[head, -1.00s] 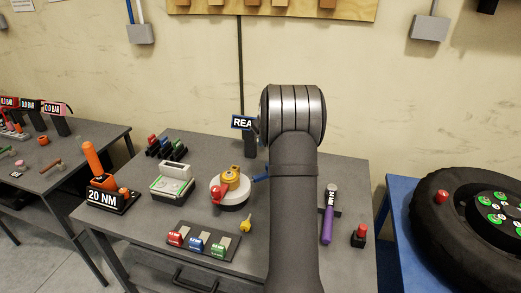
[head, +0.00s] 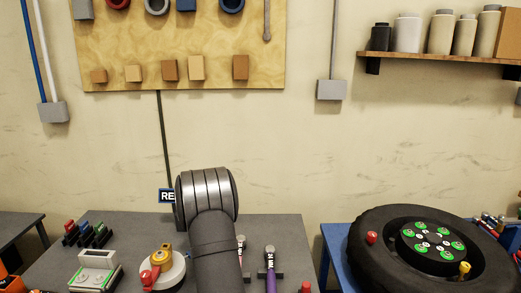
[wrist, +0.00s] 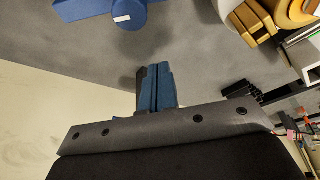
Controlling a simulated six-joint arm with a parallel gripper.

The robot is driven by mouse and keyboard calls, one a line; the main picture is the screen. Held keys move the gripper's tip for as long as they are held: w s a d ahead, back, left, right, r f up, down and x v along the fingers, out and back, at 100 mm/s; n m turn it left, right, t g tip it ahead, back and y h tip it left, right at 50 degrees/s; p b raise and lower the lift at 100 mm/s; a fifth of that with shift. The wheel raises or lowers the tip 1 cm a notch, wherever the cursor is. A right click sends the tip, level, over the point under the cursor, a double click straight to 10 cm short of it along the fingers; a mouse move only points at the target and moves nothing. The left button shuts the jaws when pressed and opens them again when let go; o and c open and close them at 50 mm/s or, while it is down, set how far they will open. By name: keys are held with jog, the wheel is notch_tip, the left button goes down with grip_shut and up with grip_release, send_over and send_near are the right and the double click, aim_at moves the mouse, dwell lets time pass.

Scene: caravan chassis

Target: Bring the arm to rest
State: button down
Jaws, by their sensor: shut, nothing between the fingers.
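My gripper (wrist: 156,80) shows in the wrist view as two dark blue fingers pressed together, shut and empty. In the head view my arm (head: 211,235) rises in front of the grey workbench (head: 283,226) and bends over at a ribbed metal joint. My gripper is hidden behind the arm there. In the wrist view the grey bench surface lies beyond the fingers, which hold nothing. A blue part with a white label (wrist: 125,13) is at the top, apart from the fingers.
The bench carries a yellow-topped white round device (head: 163,268), a white-screened box (head: 97,270) and a purple-handled tool (head: 270,268). A wheel with a black tyre (head: 370,262) lies on a blue table at right. A wooden wall panel (head: 180,45) hangs above.

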jog(key=d+f, duration=0.1)
jog(key=s+d+f, duration=0.1)
jog(key=f, duration=0.1)
jog(key=shift+d, duration=0.25)
jog(key=shift+s, duration=0.1)
